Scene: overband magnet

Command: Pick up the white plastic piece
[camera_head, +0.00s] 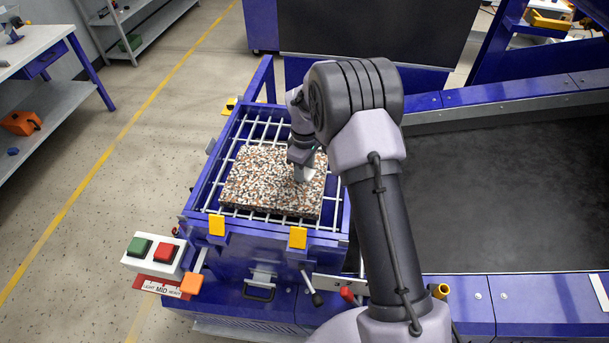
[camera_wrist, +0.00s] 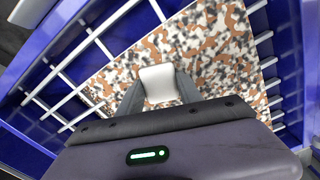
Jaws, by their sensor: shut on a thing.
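The white plastic piece (camera_wrist: 158,83) shows between the two dark fingers of my gripper (camera_wrist: 159,92) in the wrist view. The fingers are shut on it from both sides. In the head view only a small part of the white piece (camera_head: 304,175) shows below my wrist. It is over the right part of a speckled slab (camera_head: 262,187) of orange, white and grey bits, which also fills much of the wrist view (camera_wrist: 215,50). I cannot tell whether the piece still touches the slab. My arm hides part of the area to the right.
The slab lies on a pale bar grid (camera_head: 229,150) inside a blue frame (camera_head: 200,170) with yellow tabs. A button box (camera_head: 153,253) stands at its front left. A dark belt (camera_head: 510,180) runs to the right. A workbench (camera_head: 30,45) stands at the far left.

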